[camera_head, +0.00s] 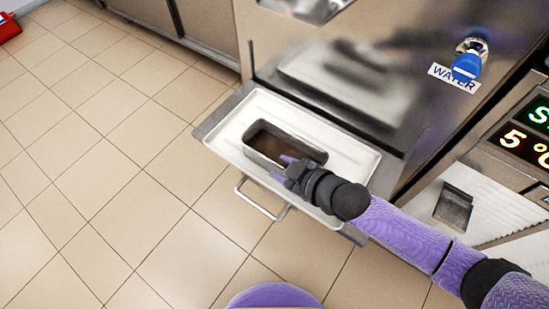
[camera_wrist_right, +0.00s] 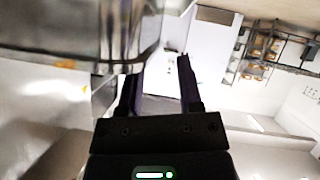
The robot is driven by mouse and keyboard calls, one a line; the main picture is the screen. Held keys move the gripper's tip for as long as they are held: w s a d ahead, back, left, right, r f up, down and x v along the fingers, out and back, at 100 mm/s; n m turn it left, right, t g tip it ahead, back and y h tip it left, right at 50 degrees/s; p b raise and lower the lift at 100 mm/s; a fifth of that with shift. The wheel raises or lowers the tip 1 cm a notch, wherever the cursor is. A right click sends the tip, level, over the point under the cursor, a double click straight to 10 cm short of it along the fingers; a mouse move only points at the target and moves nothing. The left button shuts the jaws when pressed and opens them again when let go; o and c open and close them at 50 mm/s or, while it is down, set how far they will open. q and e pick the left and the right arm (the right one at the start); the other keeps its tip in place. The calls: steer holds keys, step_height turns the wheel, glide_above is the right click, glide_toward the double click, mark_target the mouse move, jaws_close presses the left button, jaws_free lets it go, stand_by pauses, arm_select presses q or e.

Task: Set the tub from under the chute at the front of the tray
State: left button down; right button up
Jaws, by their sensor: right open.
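The tub (camera_head: 259,159) is an open, rectangular metal pan with brown contents. In the head view it sits upright on the pale tray (camera_head: 231,124), close to the tray's front edge. My right gripper (camera_head: 287,166) is at the tub's front right end, its fingers reaching to the rim. In the right wrist view the fingers (camera_wrist_right: 159,88) are apart with no object clearly between them. A shiny metal wall, apparently the tub (camera_wrist_right: 75,35), is beside the left finger there. Whether they touch is unclear. My left gripper is not in view.
The steel machine front (camera_head: 300,35) rises behind the tray, with a blue tap (camera_head: 467,66) and WATER label. A wire handle (camera_head: 262,205) hangs below the tray's front edge. The tray's back strip is bare.

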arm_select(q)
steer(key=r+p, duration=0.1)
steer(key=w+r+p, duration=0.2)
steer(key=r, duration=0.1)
arm_select(e)
steer(key=v, duration=0.8)
steer(key=shift+s+d+r, duration=0.15)
steer(key=shift+r, duration=0.05)
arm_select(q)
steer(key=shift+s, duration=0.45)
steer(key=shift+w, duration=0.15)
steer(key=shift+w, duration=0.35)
